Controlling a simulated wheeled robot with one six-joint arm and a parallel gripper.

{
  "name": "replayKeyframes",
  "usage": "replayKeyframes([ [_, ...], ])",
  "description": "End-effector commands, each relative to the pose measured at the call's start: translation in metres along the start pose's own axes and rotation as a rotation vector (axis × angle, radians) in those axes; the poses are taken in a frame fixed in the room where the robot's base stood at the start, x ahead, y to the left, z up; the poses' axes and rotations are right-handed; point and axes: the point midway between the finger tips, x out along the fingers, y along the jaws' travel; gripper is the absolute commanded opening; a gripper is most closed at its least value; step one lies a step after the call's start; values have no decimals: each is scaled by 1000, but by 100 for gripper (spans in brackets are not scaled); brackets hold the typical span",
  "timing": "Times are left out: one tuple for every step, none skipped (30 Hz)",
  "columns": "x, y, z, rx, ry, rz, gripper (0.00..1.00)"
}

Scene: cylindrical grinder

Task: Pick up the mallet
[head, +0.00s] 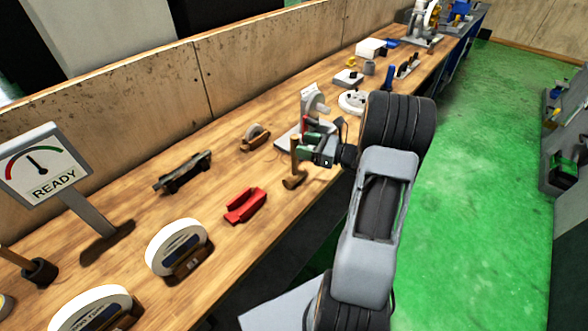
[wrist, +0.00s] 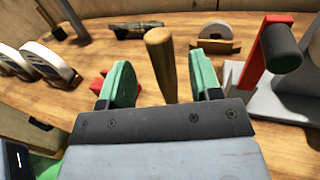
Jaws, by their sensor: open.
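The mallet (head: 295,152) stands on the wooden bench with its handle upright and its brown head (head: 294,181) down on the bench top near the front edge. My gripper (head: 307,148) is just to the right of the handle, at the height of its upper part. In the wrist view the wooden handle (wrist: 162,62) shows between the two green finger pads of my open gripper (wrist: 160,84), with a gap on both sides. The lower handle and the mallet head are hidden there behind my gripper body.
A grey stand with a wheel and red part (head: 306,120) is close behind my gripper; its red post (wrist: 262,50) shows at right in the wrist view. A red block (head: 245,206) and wheels on holders (head: 178,248) lie left. The green floor (head: 480,200) is clear.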

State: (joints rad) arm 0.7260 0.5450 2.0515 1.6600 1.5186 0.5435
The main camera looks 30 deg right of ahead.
Motion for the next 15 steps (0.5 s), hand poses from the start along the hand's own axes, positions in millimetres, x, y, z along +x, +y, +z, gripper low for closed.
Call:
replayKeyframes([
  [3, 0, 0, 0, 1, 1, 58],
  [4, 0, 0, 0, 1, 1, 58],
  [6, 0, 0, 0, 1, 1, 58],
  [7, 0, 0, 0, 1, 1, 58],
  [9, 0, 0, 0, 1, 1, 58],
  [12, 0, 0, 0, 1, 1, 58],
  [16, 0, 0, 1, 2, 2, 58],
  [20, 0, 0, 1, 2, 4, 58],
  [26, 0, 1, 1, 1, 4, 58],
  [30, 0, 1, 1, 1, 4, 58],
  [35, 0, 0, 2, 2, 5, 58],
  [40, 0, -1, 2, 2, 4, 58],
  [44, 0, -1, 1, 2, 3, 58],
  [47, 0, -1, 0, 2, 4, 58],
  [50, 0, -1, 0, 2, 3, 58],
])
